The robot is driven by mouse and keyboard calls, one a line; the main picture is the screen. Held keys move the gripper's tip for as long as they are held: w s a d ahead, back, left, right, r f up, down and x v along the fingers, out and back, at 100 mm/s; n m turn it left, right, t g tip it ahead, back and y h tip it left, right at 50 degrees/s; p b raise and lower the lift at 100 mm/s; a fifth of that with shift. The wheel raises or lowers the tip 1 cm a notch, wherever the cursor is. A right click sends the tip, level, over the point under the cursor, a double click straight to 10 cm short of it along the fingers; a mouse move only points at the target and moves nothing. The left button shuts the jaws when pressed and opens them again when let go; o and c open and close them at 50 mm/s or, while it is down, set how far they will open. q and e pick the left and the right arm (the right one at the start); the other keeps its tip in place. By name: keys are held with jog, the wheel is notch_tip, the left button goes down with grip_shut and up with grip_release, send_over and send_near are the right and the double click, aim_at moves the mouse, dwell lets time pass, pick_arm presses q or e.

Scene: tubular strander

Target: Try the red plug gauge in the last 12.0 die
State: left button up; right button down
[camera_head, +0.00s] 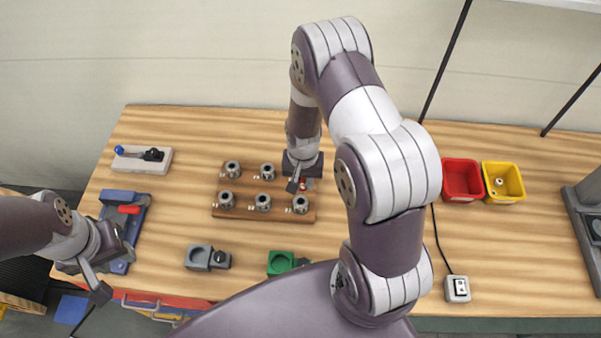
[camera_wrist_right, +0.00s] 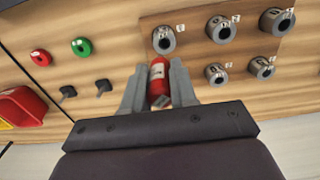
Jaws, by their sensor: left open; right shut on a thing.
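Several grey ring dies stand in two rows on a brown wooden board (camera_head: 243,213). The front right die (camera_head: 300,204) also shows in the right wrist view (camera_wrist_right: 163,40). My right gripper (camera_head: 301,184) is shut on the red plug gauge (camera_wrist_right: 158,80), which points down at the board's back right corner. The die place there is hidden behind the gripper and gauge, so I cannot tell whether the gauge is in a die or above it. My left gripper (camera_head: 110,268) is open and empty at the table's left front edge.
A red bin (camera_head: 461,180) and a yellow bin (camera_head: 503,184) stand at the right. A blue fixture (camera_head: 140,205), grey block (camera_head: 199,257) and green block (camera_head: 280,263) stand left and in front.

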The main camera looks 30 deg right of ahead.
jog(key=shift+w+d+f, duration=0.1)
jog(key=shift+d, duration=0.05)
pick_arm(q)
jog(key=f+b, duration=0.1)
jog(key=w+f+b, duration=0.1)
jog(key=f+b, duration=0.3)
jog(key=shift+w+a+f, duration=0.15)
jog(key=shift+w+f, duration=0.1)
jog(key=shift+w, duration=0.1)
pick_arm(e)
notch_tip(320, 180, down, 7)
jog(key=w, duration=0.1)
jog(key=shift+a, duration=0.25)
pick_arm(q)
jog(key=shift+s+r, duration=0.1)
jog(key=shift+s, duration=0.1)
pick_arm(e)
jog(key=shift+s, duration=0.1)
pick_arm(q)
jog(key=shift+w, duration=0.15)
jog(key=shift+r, duration=0.1)
jog(key=shift+f, duration=0.3)
pick_arm(e)
jog(key=shift+f, duration=0.3)
